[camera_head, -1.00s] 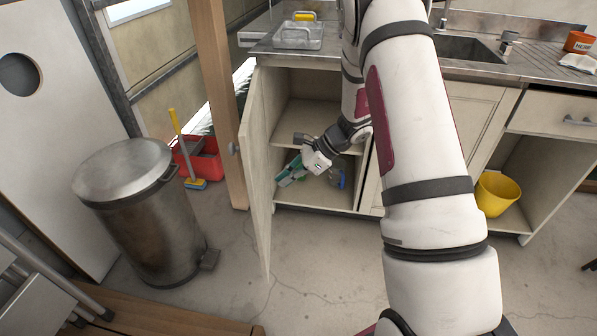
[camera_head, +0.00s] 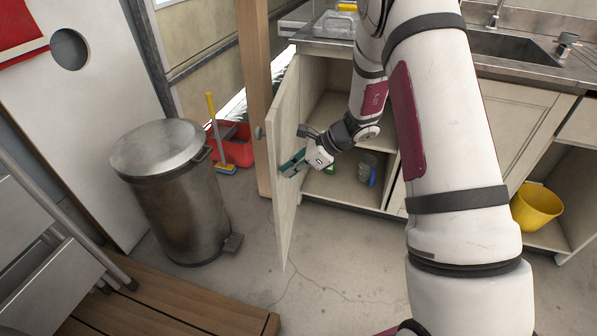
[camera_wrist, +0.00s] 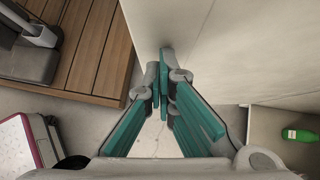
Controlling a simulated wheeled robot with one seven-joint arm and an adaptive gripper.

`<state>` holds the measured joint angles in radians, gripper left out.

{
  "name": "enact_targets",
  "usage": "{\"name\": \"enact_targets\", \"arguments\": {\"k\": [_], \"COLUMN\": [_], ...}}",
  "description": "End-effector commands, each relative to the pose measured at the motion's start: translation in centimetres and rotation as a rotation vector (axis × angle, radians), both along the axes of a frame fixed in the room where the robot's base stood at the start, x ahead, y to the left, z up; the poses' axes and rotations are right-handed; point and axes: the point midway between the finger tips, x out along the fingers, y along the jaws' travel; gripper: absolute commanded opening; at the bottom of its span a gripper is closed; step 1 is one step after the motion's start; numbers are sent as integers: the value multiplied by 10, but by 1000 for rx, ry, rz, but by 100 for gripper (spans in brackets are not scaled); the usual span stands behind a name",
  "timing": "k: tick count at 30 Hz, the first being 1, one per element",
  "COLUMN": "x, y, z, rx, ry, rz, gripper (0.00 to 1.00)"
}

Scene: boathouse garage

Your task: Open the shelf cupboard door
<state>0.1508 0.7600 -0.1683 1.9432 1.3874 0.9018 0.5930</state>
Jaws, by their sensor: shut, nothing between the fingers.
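The cupboard door (camera_head: 283,205), a pale panel with a round knob (camera_head: 258,132) on its outer face, stands swung wide open at the left of the cupboard (camera_head: 338,108). My gripper (camera_head: 284,168) is on the inner side of the door, its teal fingers pointing left at the panel. In the wrist view my gripper (camera_wrist: 165,75) is shut and empty, tips close to the pale door panel (camera_wrist: 235,45). I cannot tell whether the tips touch it. The cupboard's inner shelf and floor show behind my arm, which hides part of the opening.
A green bottle (camera_wrist: 298,135) and a blue item (camera_head: 366,174) are on the cupboard floor. A wooden post (camera_head: 257,75) stands just behind the door. A metal bin (camera_head: 180,200), red bucket (camera_head: 232,145) and wooden platform (camera_head: 180,312) are left. Concrete floor before the cupboard is clear.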

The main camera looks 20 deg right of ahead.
Motion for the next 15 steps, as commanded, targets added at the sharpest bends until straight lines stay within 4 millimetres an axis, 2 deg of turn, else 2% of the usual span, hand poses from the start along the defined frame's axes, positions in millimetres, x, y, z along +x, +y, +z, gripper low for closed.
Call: {"name": "enact_targets", "arguments": {"k": [1,3,9,15], "x": [4,11,31,32], "y": [17,35,75,76], "z": [-1,-1,-1,-1], "rx": [4,3,1,1], "ry": [-2,1,4,5], "rz": [-20,-57,-77,-81], "gripper": [0,0,0,0]}}
